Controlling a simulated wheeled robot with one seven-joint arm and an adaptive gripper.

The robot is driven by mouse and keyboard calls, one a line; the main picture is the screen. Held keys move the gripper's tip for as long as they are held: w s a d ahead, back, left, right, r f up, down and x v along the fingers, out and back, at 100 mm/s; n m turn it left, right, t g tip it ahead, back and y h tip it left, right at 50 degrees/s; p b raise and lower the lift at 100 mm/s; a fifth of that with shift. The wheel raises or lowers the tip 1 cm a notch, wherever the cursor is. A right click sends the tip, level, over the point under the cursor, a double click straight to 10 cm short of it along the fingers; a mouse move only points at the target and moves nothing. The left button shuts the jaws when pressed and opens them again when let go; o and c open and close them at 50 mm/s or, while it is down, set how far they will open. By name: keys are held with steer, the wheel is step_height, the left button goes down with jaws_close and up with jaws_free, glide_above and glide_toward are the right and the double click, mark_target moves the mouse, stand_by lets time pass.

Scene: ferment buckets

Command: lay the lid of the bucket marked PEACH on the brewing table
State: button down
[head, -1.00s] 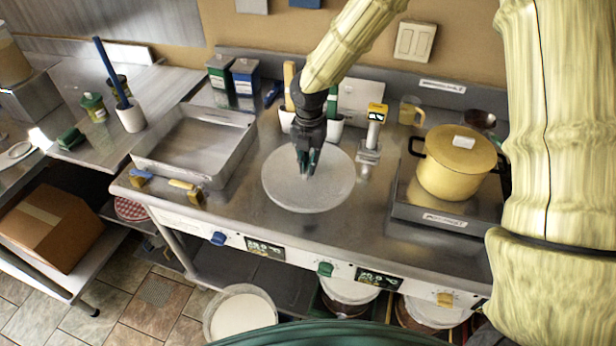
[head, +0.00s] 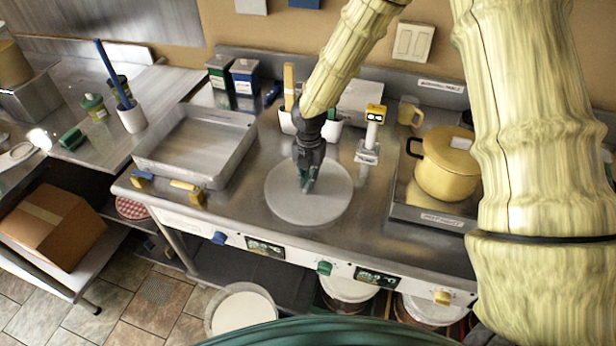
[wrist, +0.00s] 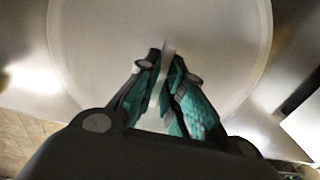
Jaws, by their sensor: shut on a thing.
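My gripper (head: 307,184) is shut on the raised grip at the middle of a round, pale translucent lid (head: 328,206). The lid lies flat, at or just above the middle of the steel brewing table (head: 240,208); I cannot tell whether it touches. In the wrist view, the teal fingers (wrist: 168,95) pinch the thin upright grip, and the lid (wrist: 100,35) spreads out beneath them. An open bucket with pale contents (head: 242,314) stands on the floor in front of the table. No PEACH marking is readable.
A steel tray (head: 240,155) stands left of the lid. A yellow pot (head: 445,170) on a hot plate stands right, with a small yellow-topped device (head: 371,135) nearer the lid. White containers stand behind it. More buckets (head: 350,290) sit under the table.

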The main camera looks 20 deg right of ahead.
steer(key=shift+f, duration=0.15)
steer(key=c, duration=1.5)
jaws_free()
steer(key=shift+c, duration=0.2)
steer(key=shift+w, duration=0.1)
step_height(320, 180, up, 12)
steer(key=b, duration=0.2)
steer(key=shift+b, duration=0.3)
steer(key=shift+r, duration=0.2)
